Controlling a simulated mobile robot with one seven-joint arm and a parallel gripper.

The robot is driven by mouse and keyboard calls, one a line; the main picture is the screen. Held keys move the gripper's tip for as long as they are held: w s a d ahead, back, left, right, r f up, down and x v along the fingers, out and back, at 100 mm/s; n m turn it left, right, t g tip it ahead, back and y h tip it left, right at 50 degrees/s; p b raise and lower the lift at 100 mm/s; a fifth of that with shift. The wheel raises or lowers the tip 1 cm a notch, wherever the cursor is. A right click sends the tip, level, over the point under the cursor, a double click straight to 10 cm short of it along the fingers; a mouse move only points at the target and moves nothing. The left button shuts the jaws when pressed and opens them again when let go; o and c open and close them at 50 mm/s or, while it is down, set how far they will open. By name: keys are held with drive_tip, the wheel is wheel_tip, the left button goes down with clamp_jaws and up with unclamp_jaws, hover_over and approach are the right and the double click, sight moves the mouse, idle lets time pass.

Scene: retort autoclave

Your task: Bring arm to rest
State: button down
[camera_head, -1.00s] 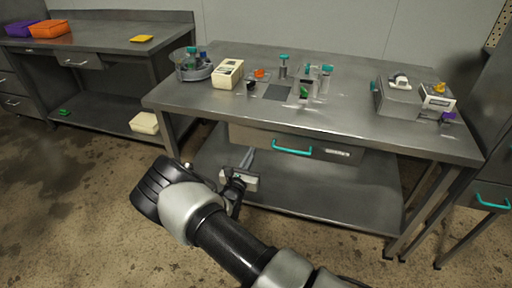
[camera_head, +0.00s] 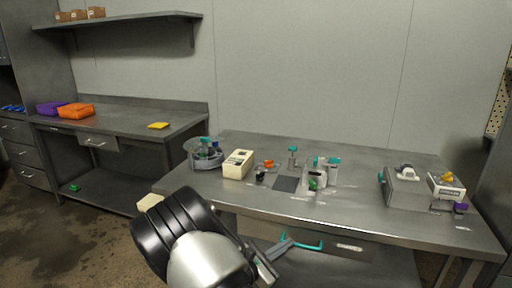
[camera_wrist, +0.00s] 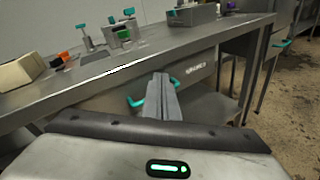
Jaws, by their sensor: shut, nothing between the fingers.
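My gripper (camera_head: 273,256) is in front of the steel workbench (camera_head: 345,208), below the level of its top, near the teal drawer handle (camera_head: 305,245). In the wrist view my gripper (camera_wrist: 161,80) shows as grey fingers held together, with nothing between them. The teal handle (camera_wrist: 137,102) shows behind the fingers there; I cannot tell whether they touch it. My arm and wrist fill the lower middle of the head view and hide part of the bench front.
On the bench stand a round container (camera_head: 205,155), a cream box (camera_head: 238,163), small teal-capped items (camera_head: 293,151) and a grey machine (camera_head: 408,190). A side bench (camera_head: 125,133) holds orange (camera_head: 76,111) and purple bins (camera_head: 51,107). Floor (camera_head: 45,225) is clear at left.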

drive_tip(key=s+d+r+m+g, duration=0.5)
drive_tip(key=d+r+m, duration=0.1)
drive_tip(key=d, duration=0.1)
drive_tip(key=s+d+r+m+g+y, duration=0.2)
drive_tip(key=s+r+m+g+y, duration=0.15)
drive_tip(key=s+r+m, duration=0.35)
drive_tip(key=s+d+r+m+g+y, duration=0.2)
drive_tip(key=s+r+m+y, duration=0.25)
drive_tip(key=s, duration=0.55)
drive_tip(key=s+a+r+m+t+y, duration=0.4)
drive_tip(key=s+a+r+m+t, duration=0.15)
drive_tip(key=s+r, duration=0.2)
wheel_tip(320, 180, up, 20)
drive_tip(key=g+p, duration=0.1)
drive_tip(key=p, duration=2)
drive_tip(key=shift+s+r, duration=0.25)
drive_tip(key=shift+a, duration=0.1)
